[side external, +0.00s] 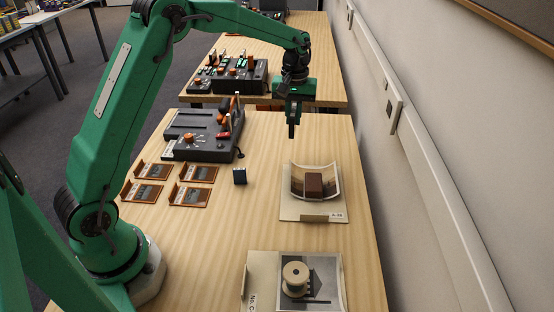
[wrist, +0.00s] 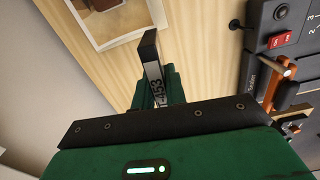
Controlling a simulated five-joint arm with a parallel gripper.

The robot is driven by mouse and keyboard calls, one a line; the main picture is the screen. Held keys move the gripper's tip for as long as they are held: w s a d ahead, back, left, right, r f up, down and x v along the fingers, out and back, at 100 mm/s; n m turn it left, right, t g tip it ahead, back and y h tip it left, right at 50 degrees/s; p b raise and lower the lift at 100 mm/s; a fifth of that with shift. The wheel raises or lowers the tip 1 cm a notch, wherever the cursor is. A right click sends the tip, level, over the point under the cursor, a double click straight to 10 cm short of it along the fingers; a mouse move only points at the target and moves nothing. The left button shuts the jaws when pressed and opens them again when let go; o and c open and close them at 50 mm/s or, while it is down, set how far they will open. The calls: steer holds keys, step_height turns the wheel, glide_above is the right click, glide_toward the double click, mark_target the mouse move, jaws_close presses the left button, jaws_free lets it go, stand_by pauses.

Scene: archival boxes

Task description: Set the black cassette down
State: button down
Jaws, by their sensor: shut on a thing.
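My gripper (side external: 292,128) hangs over the far right part of the table in the side external view, pointing down with clear space under it. In the wrist view my gripper (wrist: 151,62) is shut on the black cassette (wrist: 154,80), a narrow dark piece with a pale label carrying printed characters. Jaws cover much of the cassette. In the side view it cannot be told apart from the dark fingers.
A dark control unit (side external: 208,147) stands left of the gripper. A spool (side external: 295,274) sits at the front. Wall at right.

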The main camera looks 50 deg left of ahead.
steer(key=w+a, duration=0.6)
steer(key=w, duration=0.1)
steer(key=shift+w+a+f+n, duration=0.15)
steer(key=shift+w+a+n, duration=0.15)
steer(key=shift+n, duration=0.1)
steer(key=shift+f, duration=0.1)
steer(key=a+f, duration=0.2)
steer(key=a, duration=0.1)
steer(key=w+a+f, duration=0.1)
steer(key=a+f, duration=0.1)
steer(key=a, duration=0.2)
steer(key=w+a+f, duration=0.1)
steer(key=a+f, duration=0.2)
steer(key=a, duration=0.1)
steer(key=shift+a, duration=0.2)
steer(key=shift+f, duration=1.95)
steer(key=shift+f, duration=0.15)
steer(key=c, duration=1.4)
jaws_free()
steer(key=shift+c, duration=0.2)
